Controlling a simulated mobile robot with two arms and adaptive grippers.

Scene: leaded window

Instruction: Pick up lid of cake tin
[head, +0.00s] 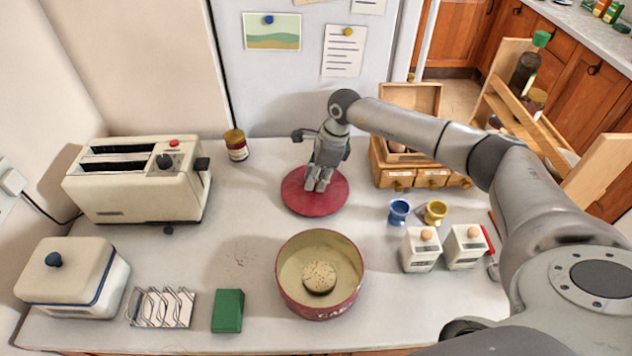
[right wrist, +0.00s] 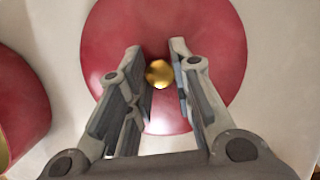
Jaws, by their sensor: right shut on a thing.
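The red round lid (head: 335,198) of the cake tin lies flat at the back middle of the table, behind the tin. In the right wrist view the lid (right wrist: 215,40) has a gold knob (right wrist: 159,74) at its middle. My right gripper (head: 317,186) points down over the lid and is shut on it by the knob, with one finger on each side. Its fingers hide the knob in the head view. I cannot tell any gap under the lid. The open red cake tin (head: 290,294) stands in front with a speckled round cake (head: 320,277) inside. My left gripper is not in view.
A toaster (head: 130,190) and a bread box (head: 65,280) stand at the left, a toast rack (head: 163,308) and green box (head: 228,310) in front. A jar (head: 236,145) stands behind. Egg cups (head: 399,211), white canisters (head: 421,249) and a wooden drawer box (head: 430,178) are at the right.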

